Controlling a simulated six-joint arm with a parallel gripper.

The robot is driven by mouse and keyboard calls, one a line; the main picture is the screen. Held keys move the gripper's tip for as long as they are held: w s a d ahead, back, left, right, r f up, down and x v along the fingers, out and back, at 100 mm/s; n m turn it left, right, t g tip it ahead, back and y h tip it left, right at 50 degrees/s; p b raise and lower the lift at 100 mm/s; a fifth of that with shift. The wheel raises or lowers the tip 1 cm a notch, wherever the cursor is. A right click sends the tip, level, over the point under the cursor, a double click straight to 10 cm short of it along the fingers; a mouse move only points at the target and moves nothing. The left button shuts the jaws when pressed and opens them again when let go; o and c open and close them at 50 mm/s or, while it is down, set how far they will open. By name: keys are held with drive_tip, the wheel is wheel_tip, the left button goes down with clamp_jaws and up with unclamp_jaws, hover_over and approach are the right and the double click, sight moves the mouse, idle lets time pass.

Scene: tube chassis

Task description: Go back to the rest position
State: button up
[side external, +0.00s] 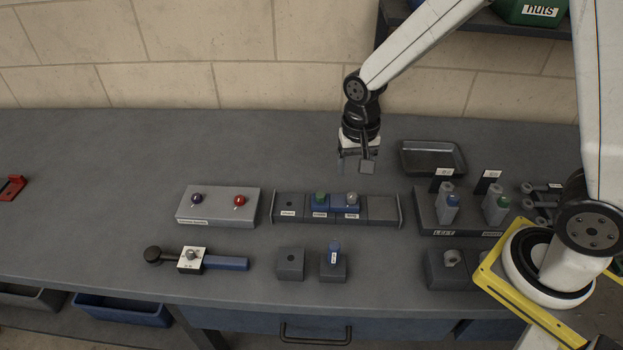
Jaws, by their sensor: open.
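My gripper (356,164) hangs above the back of the bench, pointing down, with its fingers apart and nothing between them. It is behind the long grey rack (382,209) and apart from it. The rack holds a block with a green top (320,201) and a block with a grey top (352,201) in its middle part. The rack's left slot shows a bare hole, and its right end is a plain flat surface.
A box with purple and red knobs (218,206) stands left. A dark tray (432,157) lies right of my gripper. A grey holder (427,215) with two bottle-like parts, small blocks (290,264) and a blue-handled tool (227,263) are nearby. The bench's back left is clear.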

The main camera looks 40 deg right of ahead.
drive_tip(key=shift+s, duration=0.1)
idle(0.3)
drive_tip(key=s+d+r+n+t, duration=0.2)
drive_tip(key=s+d+n, duration=0.1)
drive_tip(key=s+n, duration=0.3)
drive_tip(key=shift+s+d+r+n+t, duration=0.15)
drive_tip(key=shift+s+d+n+t, duration=0.2)
drive_tip(key=shift+s, duration=0.7)
